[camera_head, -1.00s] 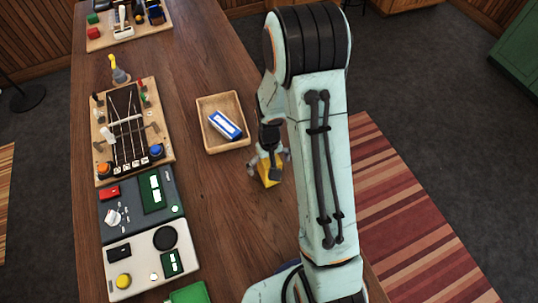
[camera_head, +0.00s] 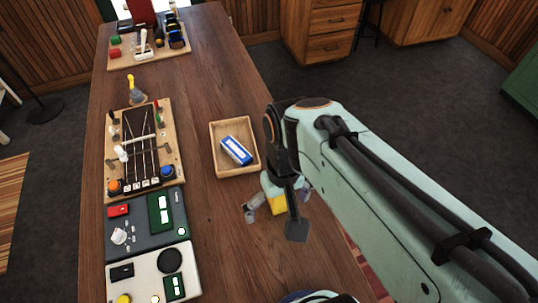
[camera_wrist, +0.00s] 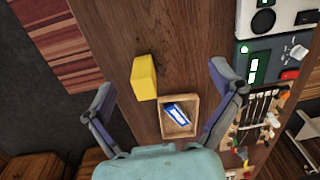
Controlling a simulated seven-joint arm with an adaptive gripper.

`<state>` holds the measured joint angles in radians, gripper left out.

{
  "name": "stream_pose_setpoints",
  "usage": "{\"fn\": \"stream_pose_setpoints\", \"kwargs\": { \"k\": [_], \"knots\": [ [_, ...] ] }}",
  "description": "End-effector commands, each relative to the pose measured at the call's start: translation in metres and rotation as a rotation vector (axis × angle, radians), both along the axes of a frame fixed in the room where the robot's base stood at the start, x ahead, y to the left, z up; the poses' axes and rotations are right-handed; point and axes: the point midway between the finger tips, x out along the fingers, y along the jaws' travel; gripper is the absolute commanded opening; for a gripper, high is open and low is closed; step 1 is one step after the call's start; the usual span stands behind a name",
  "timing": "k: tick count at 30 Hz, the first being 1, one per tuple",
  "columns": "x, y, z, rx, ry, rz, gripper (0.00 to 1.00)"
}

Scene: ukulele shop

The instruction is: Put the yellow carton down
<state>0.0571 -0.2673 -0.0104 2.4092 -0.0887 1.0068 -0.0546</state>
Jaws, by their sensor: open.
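The yellow carton (camera_head: 278,204) is at the right edge of the wooden table, just below the tray's lower right corner in the head view. The wrist view shows it as a plain yellow block (camera_wrist: 144,77) on the table top, apart from the tray. My gripper (camera_head: 275,213) is over it and partly hides it in the head view. In the wrist view my gripper (camera_wrist: 161,78) has its fingers spread wide, one on each side of the carton, with clear gaps and neither touching it.
A wooden tray (camera_head: 216,152) holding a blue and white box (camera_head: 236,151) lies close by. A fretboard panel (camera_head: 169,113) and grey (camera_head: 179,232) and white (camera_head: 146,266) control panels line the left side. Bare table (camera_head: 222,225) lies between them and the carton.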

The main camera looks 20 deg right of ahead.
Motion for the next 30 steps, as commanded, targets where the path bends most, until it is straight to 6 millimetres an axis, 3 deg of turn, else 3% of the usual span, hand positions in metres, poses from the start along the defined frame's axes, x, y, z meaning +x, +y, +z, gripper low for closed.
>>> {"fn": "stream_pose_setpoints", "kwargs": {
  "k": [3,8,30],
  "knots": [
    [-0.041,0.01,0.009,0.01,-0.005,0.027,0.92],
    [-0.066,0.015,0.01,0.016,0.002,0.043,0.92],
    [-0.068,0.015,0.01,0.016,0.003,0.044,0.92]
  ]
}}
